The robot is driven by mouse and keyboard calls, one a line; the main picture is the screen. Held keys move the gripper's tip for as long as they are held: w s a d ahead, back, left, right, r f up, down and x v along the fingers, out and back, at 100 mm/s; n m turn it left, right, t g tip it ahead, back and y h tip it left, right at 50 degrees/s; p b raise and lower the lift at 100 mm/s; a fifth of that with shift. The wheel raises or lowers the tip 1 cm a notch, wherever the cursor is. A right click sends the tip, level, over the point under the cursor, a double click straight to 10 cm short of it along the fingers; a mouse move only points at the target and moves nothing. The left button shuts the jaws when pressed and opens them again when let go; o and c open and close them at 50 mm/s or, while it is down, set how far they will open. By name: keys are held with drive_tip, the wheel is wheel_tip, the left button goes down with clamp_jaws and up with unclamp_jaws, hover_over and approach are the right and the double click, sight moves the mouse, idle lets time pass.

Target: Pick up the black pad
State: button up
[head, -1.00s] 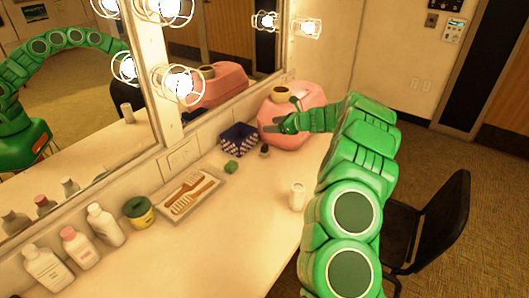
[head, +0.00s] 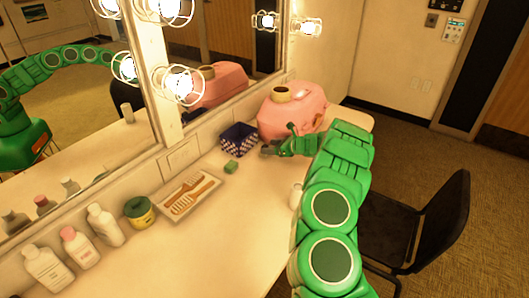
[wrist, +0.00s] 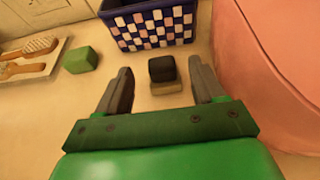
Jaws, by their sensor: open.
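The black pad (wrist: 162,68) is a small dark block in the wrist view. It sits against or on a small tan piece (wrist: 166,88) on the counter; I cannot tell which. My gripper (wrist: 162,90) is open, with one grey finger on each side of the pad and tan piece, pointing toward them. I see no contact with either finger. In the head view my gripper (head: 270,150) is low over the counter by the pink case, and the pad is hidden there or too small to make out.
A blue-and-white checkered box (wrist: 150,22) stands just beyond the pad. The pink case (wrist: 275,70) rises close on the right. A green block (wrist: 80,60) lies to the left, near a tray with brushes (head: 188,194). The front counter is mostly clear; a black chair (head: 420,225) stands beside it.

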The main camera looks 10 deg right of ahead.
sight(262, 146)
drive_tip(key=shift+x, duration=3.2)
drive_tip(key=shift+d, duration=0.1)
drive_tip(key=c, duration=1.1)
drive_tip(key=shift+o, duration=0.2)
drive_tip(key=shift+r, duration=0.1)
